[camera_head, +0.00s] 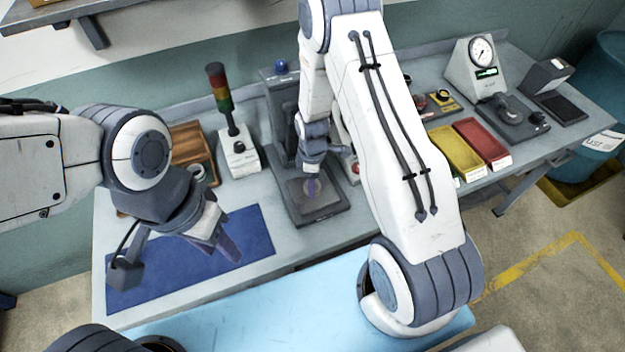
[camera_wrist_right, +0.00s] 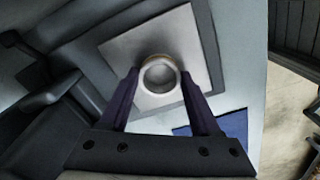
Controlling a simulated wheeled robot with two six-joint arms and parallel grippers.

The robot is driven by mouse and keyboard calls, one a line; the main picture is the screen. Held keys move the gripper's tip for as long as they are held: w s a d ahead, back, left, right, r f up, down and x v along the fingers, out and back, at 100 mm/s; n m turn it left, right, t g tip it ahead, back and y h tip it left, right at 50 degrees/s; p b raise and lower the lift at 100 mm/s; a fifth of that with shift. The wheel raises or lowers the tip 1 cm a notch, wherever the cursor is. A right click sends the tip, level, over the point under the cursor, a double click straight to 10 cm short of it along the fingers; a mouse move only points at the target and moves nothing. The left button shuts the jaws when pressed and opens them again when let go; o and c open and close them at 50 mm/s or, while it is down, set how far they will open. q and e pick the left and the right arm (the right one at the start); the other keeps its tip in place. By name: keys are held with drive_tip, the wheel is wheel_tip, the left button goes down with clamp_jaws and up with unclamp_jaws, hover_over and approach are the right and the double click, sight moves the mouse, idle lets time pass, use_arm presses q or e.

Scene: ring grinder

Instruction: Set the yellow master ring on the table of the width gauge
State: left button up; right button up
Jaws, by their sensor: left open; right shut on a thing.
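My right gripper (camera_head: 313,187) points down over the square plate (camera_head: 326,207) of the grey machine with the blue button. In the right wrist view its fingers (camera_wrist_right: 160,90) are shut on a pale steel ring (camera_wrist_right: 158,87) with a tan-yellow edge, above or at that plate; any gap below is unclear. A small yellow stand (camera_head: 447,105) with a dark round part sits at the back; whether the yellow master ring is there is too small to tell. The width gauge (camera_head: 468,72) has a dial and green display, with its low table (camera_head: 508,116) in front. My left gripper (camera_head: 222,243) is open and empty over the blue mat.
Yellow (camera_head: 452,153) and red (camera_head: 484,141) trays lie between the machine and the gauge. A signal tower (camera_head: 220,95) and a wooden rack (camera_head: 193,142) stand left of the machine. The blue mat (camera_head: 250,228) is clear. A dark-padded device (camera_head: 563,105) is at the far right.

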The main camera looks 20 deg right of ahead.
drive_tip(key=shift+f, duration=0.1)
drive_tip(key=shift+f, duration=0.15)
drive_tip(key=o, duration=1.5)
drive_tip(key=shift+c, duration=0.2)
